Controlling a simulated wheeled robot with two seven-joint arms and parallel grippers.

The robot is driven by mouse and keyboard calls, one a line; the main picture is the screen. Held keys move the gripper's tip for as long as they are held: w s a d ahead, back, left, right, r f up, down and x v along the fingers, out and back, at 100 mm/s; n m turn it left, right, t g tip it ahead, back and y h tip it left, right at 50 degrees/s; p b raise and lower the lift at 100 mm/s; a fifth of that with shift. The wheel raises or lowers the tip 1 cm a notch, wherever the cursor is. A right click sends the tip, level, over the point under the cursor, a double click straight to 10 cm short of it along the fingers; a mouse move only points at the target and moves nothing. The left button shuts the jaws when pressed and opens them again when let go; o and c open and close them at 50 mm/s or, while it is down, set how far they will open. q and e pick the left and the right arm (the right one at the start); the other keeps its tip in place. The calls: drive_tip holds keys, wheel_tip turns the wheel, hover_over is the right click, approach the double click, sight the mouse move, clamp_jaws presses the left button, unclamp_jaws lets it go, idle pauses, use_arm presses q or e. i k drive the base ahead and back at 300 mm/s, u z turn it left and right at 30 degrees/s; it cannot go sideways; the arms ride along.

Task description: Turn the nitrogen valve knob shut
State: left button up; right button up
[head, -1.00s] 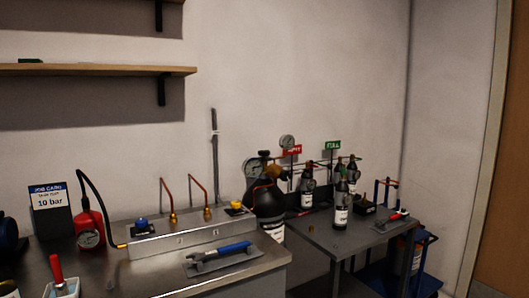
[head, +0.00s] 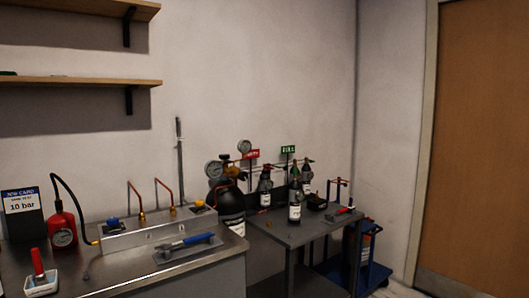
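A large black gas cylinder (head: 230,205) stands in the gap between the steel bench and the small grey table. A brass valve and a round gauge (head: 214,169) sit at its top, with a second gauge (head: 244,146) behind. I cannot tell from its small, blurred label whether it is the nitrogen one. On the steel bench, a manifold block (head: 150,234) carries a blue knob (head: 112,222) at its left and a yellow knob (head: 198,204) at its right. Neither gripper is in view.
Small cylinders (head: 295,205) stand on the grey table (head: 300,235). A blue trolley (head: 372,275) is at its right. A wooden door (head: 482,150) is far right.

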sight(223, 156)
drive_tip(key=z, duration=0.85)
drive_tip(key=i, duration=2.5)
drive_tip(key=u, duration=1.05)
